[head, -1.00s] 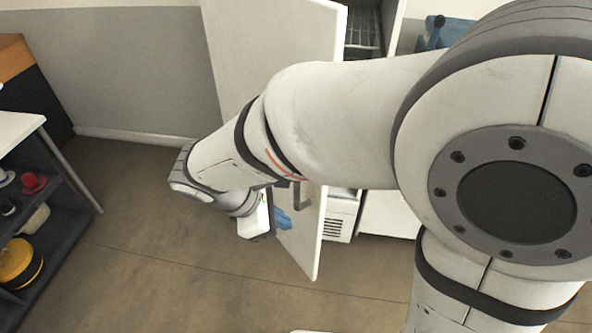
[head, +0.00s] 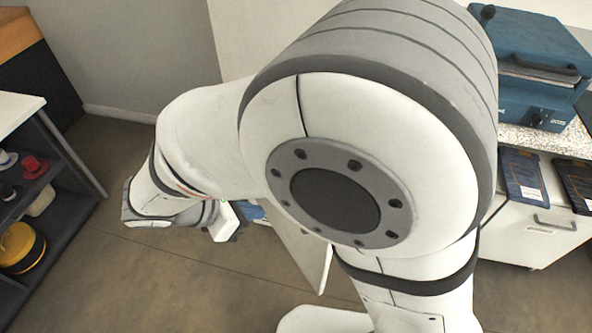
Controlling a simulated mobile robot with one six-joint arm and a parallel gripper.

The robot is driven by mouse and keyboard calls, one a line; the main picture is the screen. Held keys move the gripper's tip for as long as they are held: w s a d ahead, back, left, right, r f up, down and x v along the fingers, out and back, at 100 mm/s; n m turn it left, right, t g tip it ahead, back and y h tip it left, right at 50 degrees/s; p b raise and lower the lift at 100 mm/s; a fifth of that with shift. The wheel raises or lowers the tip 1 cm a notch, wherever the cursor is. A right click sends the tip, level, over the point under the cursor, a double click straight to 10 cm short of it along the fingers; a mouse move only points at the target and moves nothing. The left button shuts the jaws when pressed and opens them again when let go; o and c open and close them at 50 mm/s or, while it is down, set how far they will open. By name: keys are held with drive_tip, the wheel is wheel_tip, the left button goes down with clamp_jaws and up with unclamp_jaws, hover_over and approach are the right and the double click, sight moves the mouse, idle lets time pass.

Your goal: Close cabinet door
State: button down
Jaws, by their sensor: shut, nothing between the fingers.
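The cabinet door is a tall white panel (head: 262,28) standing open. Its upper part shows behind my arm, and its lower corner shows below the arm. My arm hides the middle of the door, its handle and the cabinet opening. My gripper (head: 256,212), with blue fingers, is low at the left face of the door. It is shut and empty. The fingertips are partly hidden by my arm, so I cannot tell whether they touch the door.
A dark shelf unit with a white top (head: 18,108) stands at the left, holding hats and a yellow round case (head: 20,248). A blue machine (head: 530,70) sits on the speckled counter at the right, above a drawer (head: 530,222). The floor between is clear.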

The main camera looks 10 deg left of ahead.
drive_tip(key=w+d+r+x, duration=0.1)
drive_tip(key=r+x, duration=0.1)
drive_tip(key=x, duration=1)
drive_tip(key=shift+w+d+f, duration=0.2)
drive_tip(key=shift+w+d, duration=0.05)
drive_tip(key=shift+d, duration=0.3)
